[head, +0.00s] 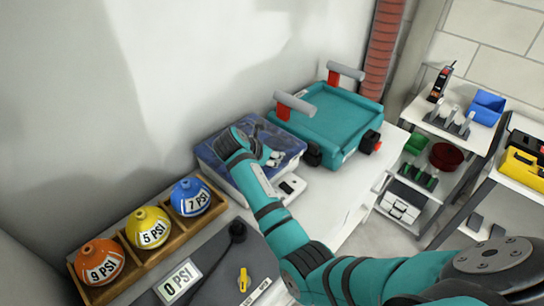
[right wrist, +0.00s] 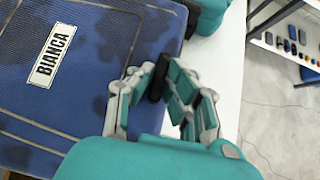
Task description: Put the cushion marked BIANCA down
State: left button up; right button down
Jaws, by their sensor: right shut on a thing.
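The blue, dark-blotched cushion marked BIANCA (right wrist: 85,65) fills the left of the right wrist view, its white label readable. In the head view the blue cushion (head: 282,138) lies flat at the top of a pale box-like base (head: 222,172) on the white table. I cannot tell whether it rests fully on that base. My right gripper (head: 268,157) is at the cushion's near right edge. In the right wrist view its fingers (right wrist: 165,88) are closed around a small black tab (right wrist: 158,78) at the cushion's edge. My left gripper is not in view.
A teal case (head: 335,120) with red-and-grey handles stands close behind the cushion. A wooden rack (head: 150,262) with orange, yellow and blue PSI balls is at the front left. A grey panel marked 0 PSI (head: 215,270) lies nearby. White table is bare at right (head: 335,200). Shelves (head: 425,125) stand beyond.

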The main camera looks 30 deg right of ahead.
jog(key=shift+w+a+f, duration=0.1)
jog(key=shift+w+f, duration=0.15)
jog(key=shift+f, duration=0.1)
jog(key=c, duration=1.3)
grip_release()
jog(key=v, duration=1.2)
